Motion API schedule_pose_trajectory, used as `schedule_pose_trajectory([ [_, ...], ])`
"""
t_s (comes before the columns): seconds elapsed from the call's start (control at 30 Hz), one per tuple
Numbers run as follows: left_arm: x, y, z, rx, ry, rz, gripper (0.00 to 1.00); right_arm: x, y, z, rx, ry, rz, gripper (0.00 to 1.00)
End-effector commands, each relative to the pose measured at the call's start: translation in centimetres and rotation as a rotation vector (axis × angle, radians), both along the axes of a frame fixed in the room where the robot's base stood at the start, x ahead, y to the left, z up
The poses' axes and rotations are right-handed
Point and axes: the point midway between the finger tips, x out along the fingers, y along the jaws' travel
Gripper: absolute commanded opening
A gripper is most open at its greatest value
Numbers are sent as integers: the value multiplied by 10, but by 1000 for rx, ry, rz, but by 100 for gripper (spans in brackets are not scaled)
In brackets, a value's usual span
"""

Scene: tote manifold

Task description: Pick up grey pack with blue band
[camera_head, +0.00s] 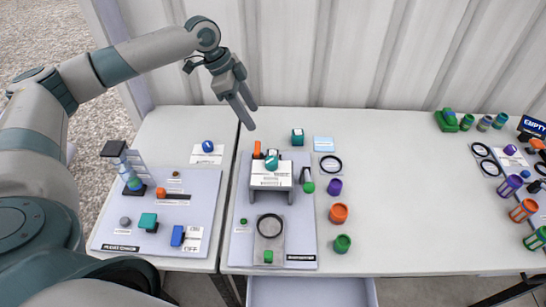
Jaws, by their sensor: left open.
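I cannot clearly make out a grey pack with a blue band; the small items are too small to tell. A blue block (178,236) is at the front of the left board, and a dark-topped, blue-grey item (115,150) is at that board's back left. My left gripper (251,118) comes in from the upper left. It is open and empty, in the air near the back edge of the tables, apart from the items. My right gripper is not in view.
The left board (195,187) and middle board (240,208) hold several small parts. A grey stand (271,180) rises from the middle board. Orange (338,213) and green (342,243) cylinders stand beside it. A corrugated wall (350,50) is behind.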

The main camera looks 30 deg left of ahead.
Motion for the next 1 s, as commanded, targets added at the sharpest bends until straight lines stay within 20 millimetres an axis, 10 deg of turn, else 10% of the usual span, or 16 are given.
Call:
schedule_pose_trajectory([
  [0.6,15,-34,-90,-1,1,1,53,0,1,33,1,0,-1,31],
  [1.0,17,-36,-96,-1,0,0,53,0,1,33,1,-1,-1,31],
])
